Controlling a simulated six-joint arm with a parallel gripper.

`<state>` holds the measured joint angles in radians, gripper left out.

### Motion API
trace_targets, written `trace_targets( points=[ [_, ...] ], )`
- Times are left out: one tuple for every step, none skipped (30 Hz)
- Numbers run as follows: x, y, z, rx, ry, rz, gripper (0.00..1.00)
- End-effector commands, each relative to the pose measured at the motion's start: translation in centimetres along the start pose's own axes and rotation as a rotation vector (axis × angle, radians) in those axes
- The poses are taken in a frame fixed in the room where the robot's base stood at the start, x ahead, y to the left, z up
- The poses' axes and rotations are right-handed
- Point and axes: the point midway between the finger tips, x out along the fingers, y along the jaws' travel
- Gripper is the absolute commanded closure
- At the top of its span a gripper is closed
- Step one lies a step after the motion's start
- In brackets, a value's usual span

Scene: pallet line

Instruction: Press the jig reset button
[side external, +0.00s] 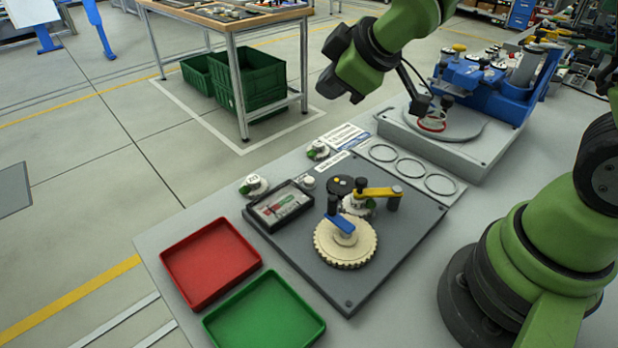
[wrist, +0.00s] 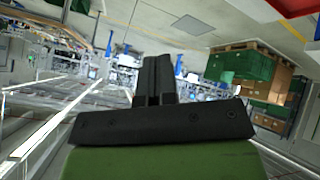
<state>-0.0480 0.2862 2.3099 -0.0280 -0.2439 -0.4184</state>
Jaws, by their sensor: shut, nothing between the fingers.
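The jig is a dark grey plate (side external: 389,240) on the light bench, in the side external view. It carries a cream gear (side external: 345,251), a blue clamp (side external: 340,222), a yellow clamp (side external: 377,193) and a black disc (side external: 340,185) with a yellow spot. A small pale round knob (side external: 308,183) sits at its back-left edge; I cannot tell whether this is the reset button. My gripper (wrist: 158,62) is shut and empty in the wrist view, facing the hall, with no jig in sight. In the side view my dark wrist end hangs above and behind the jig, well apart from it.
A framed display (side external: 280,207) lies at the jig's left. A red tray (side external: 211,262) and a green tray (side external: 265,312) sit front left. A blue fixture (side external: 480,78) and a round table with a red ring (side external: 432,124) stand behind right. Open air separates the wrist from the jig.

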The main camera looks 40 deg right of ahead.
Motion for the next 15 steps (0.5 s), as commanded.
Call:
trace_targets(
  points=[
    [1.6, -0.5, 0.3, -0.058, 0.004, -0.012, 1.0],
    [2.3, -0.7, 0.4, -0.094, 0.013, -0.015, 1.0],
    [3.3, -1.1, 0.5, -0.137, 0.024, -0.021, 1.0],
    [3.9, -1.3, 0.6, -0.168, 0.032, -0.024, 1.0],
    [4.5, -1.5, 0.7, -0.195, 0.041, -0.027, 1.0],
    [5.1, -1.8, 0.8, -0.227, 0.051, -0.031, 1.0],
    [5.5, -2.0, 0.9, -0.249, 0.058, -0.034, 1.0],
    [5.9, -2.2, 1.0, -0.266, 0.065, -0.036, 1.0],
    [6.3, -2.5, 1.1, -0.287, 0.072, -0.039, 1.0],
    [6.5, -2.6, 1.1, -0.3, 0.077, -0.041, 1.0],
    [6.8, -2.7, 1.2, -0.31, 0.08, -0.042, 1.0],
    [6.9, -2.8, 1.2, -0.32, 0.086, -0.043, 1.0],
    [7.0, -2.9, 1.2, -0.325, 0.087, -0.043, 1.0],
    [7.1, -2.9, 1.2, -0.328, 0.089, -0.044, 1.0],
    [7.1, -2.9, 1.2, -0.331, 0.09, -0.044, 1.0]
  ],
)
